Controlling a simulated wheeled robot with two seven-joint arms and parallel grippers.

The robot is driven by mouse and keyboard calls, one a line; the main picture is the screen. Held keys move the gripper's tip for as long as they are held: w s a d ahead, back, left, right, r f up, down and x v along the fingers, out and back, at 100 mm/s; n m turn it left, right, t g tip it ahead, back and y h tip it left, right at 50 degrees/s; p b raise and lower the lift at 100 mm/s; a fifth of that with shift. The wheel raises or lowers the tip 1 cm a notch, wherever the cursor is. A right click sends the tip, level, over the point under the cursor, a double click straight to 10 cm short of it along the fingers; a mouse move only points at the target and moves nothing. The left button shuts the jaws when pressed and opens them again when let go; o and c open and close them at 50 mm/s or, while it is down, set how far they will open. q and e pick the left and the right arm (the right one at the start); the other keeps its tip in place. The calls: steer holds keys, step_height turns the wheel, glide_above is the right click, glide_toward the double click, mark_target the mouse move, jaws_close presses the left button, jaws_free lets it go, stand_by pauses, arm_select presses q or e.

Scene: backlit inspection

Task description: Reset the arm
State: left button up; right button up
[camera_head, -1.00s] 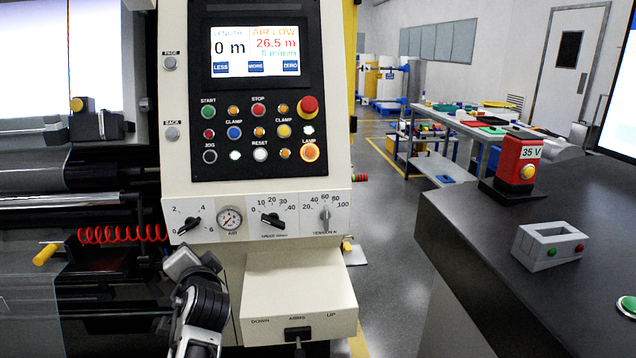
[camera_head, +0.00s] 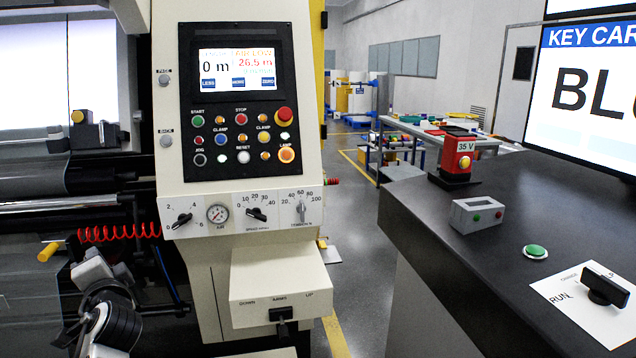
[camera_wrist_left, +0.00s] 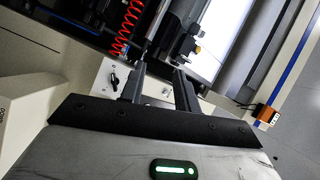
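My left arm comes in at the lower left of the head view. Its gripper (camera_head: 72,335) shows there as dark, small parts. In the left wrist view the left gripper's two dark fingers (camera_wrist_left: 160,76) stand apart with nothing between them. A cream box (camera_head: 280,280) labelled DOWN, ARMS, UP carries a black lever (camera_head: 282,314), to the right of my gripper and apart from it. Above it is a cream control panel (camera_head: 170,110) with a white RESET button (camera_head: 243,157), lit lamps and a screen (camera_head: 237,69) reading 0 m. My right gripper is not in view.
A red coiled hose (camera_head: 120,232) and rollers lie left of the panel. A dark counter (camera_head: 420,215) on the right holds a red 35 V unit (camera_head: 457,158), a grey two-button box (camera_head: 478,214), a green button (camera_head: 535,251) and a RUN switch (camera_head: 606,290). Open floor lies between.

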arm_select(q)
steer(key=s+a+r+m+y, duration=0.2)
steer(key=s+a+r+y, duration=0.2)
steer(key=a+r, duration=0.75)
steer(key=s+d+f+m+h, duration=0.1)
steer(key=s+d+f+h, duration=0.3)
steer(key=f, duration=0.7)
steer(key=s+d+f+h, duration=0.35)
steer(key=d+f, duration=0.25)
steer(key=f, duration=0.4)
steer(key=s+d+f+m+h, duration=0.15)
steer(key=d+f+h, duration=0.4)
steer(key=f, duration=0.55)
steer(key=s+d+f+n+g+h, duration=0.2)
steer(key=s+d+f, duration=0.25)
steer(key=s, duration=0.35)
steer(key=s+d+f+n+g+h, duration=0.2)
steer(key=s+d+f, duration=0.2)
steer(key=s+d, duration=0.3)
steer(key=d+n, duration=0.5)
steer(key=d, duration=0.4)
steer(key=shift+s+d+r+h, duration=0.15)
steer(key=shift+s+r+h, duration=0.05)
steer(key=shift+s+h, duration=0.1)
